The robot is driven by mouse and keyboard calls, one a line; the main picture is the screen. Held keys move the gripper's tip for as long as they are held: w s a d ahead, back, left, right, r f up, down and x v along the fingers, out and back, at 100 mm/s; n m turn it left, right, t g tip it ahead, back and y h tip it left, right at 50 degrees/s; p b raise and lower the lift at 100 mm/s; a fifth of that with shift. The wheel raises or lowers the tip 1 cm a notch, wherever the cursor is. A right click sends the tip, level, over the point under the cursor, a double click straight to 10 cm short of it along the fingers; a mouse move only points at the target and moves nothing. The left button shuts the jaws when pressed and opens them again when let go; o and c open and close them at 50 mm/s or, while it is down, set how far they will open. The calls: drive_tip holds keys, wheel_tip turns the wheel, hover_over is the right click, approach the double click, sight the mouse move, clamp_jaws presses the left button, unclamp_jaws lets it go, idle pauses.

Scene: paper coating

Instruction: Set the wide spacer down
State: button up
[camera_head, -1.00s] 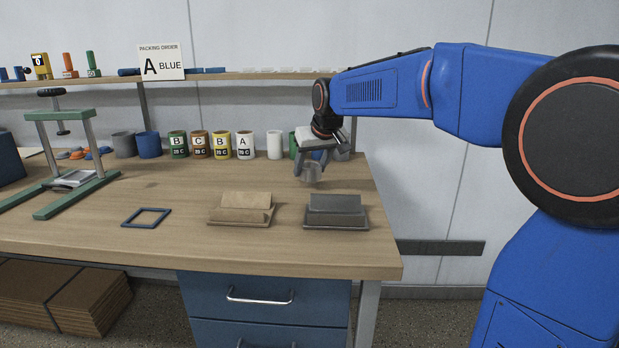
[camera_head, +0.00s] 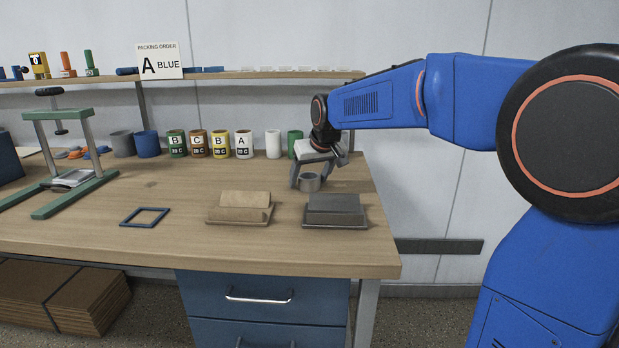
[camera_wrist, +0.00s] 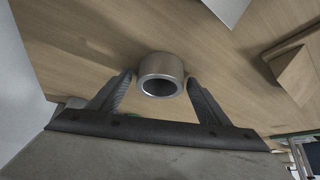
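The wide spacer is a short grey metal ring (camera_head: 310,183) at the right part of the workbench, behind the dark grey tray. It also shows in the wrist view (camera_wrist: 161,67), with its round opening facing the camera. It appears to stand upright on the wood. My gripper (camera_head: 309,176) is at the spacer, with a finger on either side. In the wrist view my gripper (camera_wrist: 160,80) is open, and narrow gaps show between its fingertips and the ring. The ring's contact with the table is not clearly seen.
A tan tray (camera_head: 238,220) and a dark grey tray (camera_head: 335,224) lie in front of the spacer. A blue square frame (camera_head: 145,217) lies farther left, near a green press (camera_head: 62,115). Several labelled cups line the back, including a yellow one (camera_head: 221,145). Bare wood surrounds the spacer.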

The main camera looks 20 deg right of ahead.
drive_tip(key=shift+r, duration=0.1)
drive_tip(key=v, duration=1.2)
drive_tip(key=shift+r, duration=0.1)
